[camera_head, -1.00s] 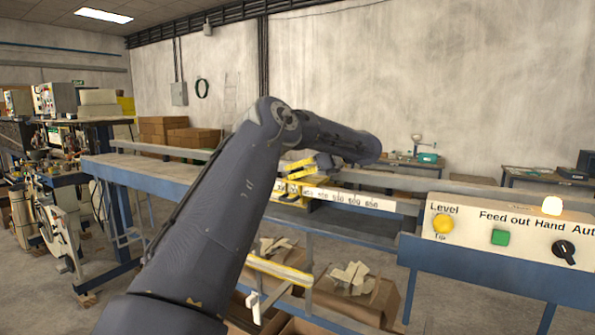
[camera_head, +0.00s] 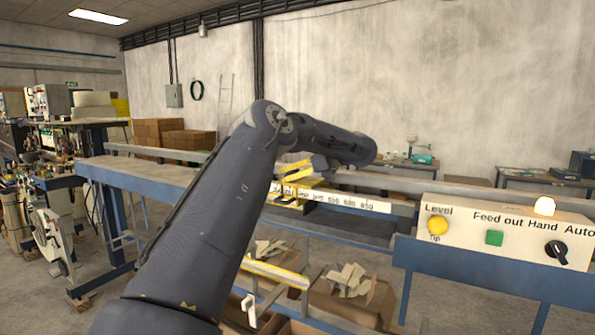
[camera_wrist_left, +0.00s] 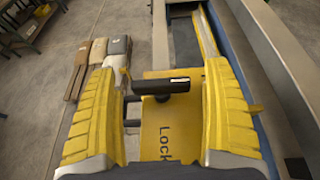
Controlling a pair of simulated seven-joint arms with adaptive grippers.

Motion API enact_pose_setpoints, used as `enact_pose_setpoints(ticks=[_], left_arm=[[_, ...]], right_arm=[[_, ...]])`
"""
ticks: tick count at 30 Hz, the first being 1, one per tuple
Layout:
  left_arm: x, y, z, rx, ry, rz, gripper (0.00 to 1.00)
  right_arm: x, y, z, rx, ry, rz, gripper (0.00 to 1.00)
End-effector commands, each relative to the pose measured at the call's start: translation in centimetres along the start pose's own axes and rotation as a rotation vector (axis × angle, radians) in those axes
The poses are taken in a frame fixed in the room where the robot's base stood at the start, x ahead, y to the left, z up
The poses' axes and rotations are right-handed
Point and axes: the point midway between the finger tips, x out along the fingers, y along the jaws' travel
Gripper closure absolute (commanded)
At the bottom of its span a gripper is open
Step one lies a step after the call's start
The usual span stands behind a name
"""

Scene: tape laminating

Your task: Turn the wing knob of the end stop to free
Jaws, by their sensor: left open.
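The end stop is a yellow block (camera_wrist_left: 168,132) with the word "Lock" on its face, seen in the left wrist view. Its black wing knob (camera_wrist_left: 162,86) shows as a dark bar lying crosswise above that word. My left gripper (camera_wrist_left: 160,75) has its two yellow fingers wide apart, one on each side of the knob, with a gap to both. In the head view the left gripper (camera_head: 294,171) is over the scale rail, and my forearm hides much of it. The end stop is only partly seen there, as yellow below the fingers (camera_head: 312,184). My right gripper is in neither view.
The white scale rail (camera_head: 345,202) runs right from the gripper. A control panel (camera_head: 490,232) with buttons stands at the right. Boxes of offcuts (camera_head: 350,285) sit below the rail. A long grey bar (camera_head: 430,186) runs behind it.

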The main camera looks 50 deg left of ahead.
Motion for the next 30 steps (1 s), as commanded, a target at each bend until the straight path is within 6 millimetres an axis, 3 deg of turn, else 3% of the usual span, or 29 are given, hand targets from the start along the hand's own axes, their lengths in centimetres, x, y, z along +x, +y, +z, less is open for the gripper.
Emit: enact_pose_setpoints(ticks=[15, 30], left_arm=[[-5.4, 0.0, -0.1, 0.000, 0.003, 0.000, 0.17], [-7.3, 0.0, 0.0, -0.001, 0.000, -0.001, 0.17]], right_arm=[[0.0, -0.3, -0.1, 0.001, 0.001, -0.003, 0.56], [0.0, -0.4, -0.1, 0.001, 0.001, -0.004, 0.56]])
